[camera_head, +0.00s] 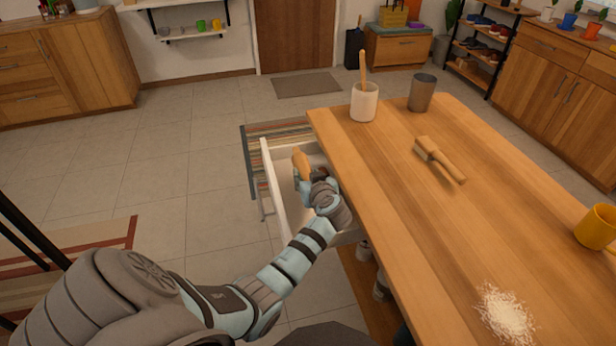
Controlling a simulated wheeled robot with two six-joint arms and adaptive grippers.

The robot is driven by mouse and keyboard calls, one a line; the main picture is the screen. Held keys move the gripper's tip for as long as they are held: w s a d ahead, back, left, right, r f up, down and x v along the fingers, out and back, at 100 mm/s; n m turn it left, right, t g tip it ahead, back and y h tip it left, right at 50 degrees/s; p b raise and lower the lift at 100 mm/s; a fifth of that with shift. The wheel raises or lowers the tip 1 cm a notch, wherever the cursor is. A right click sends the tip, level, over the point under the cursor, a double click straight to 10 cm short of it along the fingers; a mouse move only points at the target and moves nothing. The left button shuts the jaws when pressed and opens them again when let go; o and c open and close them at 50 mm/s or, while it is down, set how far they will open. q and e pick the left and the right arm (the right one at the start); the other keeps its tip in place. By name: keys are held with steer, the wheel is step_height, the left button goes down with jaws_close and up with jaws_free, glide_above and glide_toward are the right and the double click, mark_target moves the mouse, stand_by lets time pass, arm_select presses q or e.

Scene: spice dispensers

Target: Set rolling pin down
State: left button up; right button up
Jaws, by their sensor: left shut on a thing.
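My left gripper (314,176) is shut on the wooden rolling pin (301,164). The gripper and pin are at the open white drawer (279,196) on the left side of the wooden table (400,187). The pin is tilted, and its far end shows just beyond the gripper. The fingers are small here and partly hidden by my own wrist. I cannot tell whether the pin touches the drawer. My right gripper is not in view.
A white crock (364,104) with a wooden utensil and a grey cup (422,93) stand at the table's far end. A wooden brush (440,160), a yellow mug (596,227) and a white powder pile (506,312) are on the tabletop.

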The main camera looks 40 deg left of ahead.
arm_select(q)
steer(key=o, duration=1.4)
steer(key=shift+r, duration=0.1)
steer(key=shift+r+p, duration=0.3)
steer(key=shift+p, duration=0.05)
steer(key=shift+r+p, duration=0.6)
steer(key=shift+p, duration=0.05)
steer(key=v, duration=0.4)
steer(key=p+v, duration=0.1)
steer(key=v, duration=0.6)
steer(key=shift+s+d+f+p, duration=0.15)
steer(key=shift+s+d+p, duration=0.2)
steer(key=shift+d, duration=0.05)
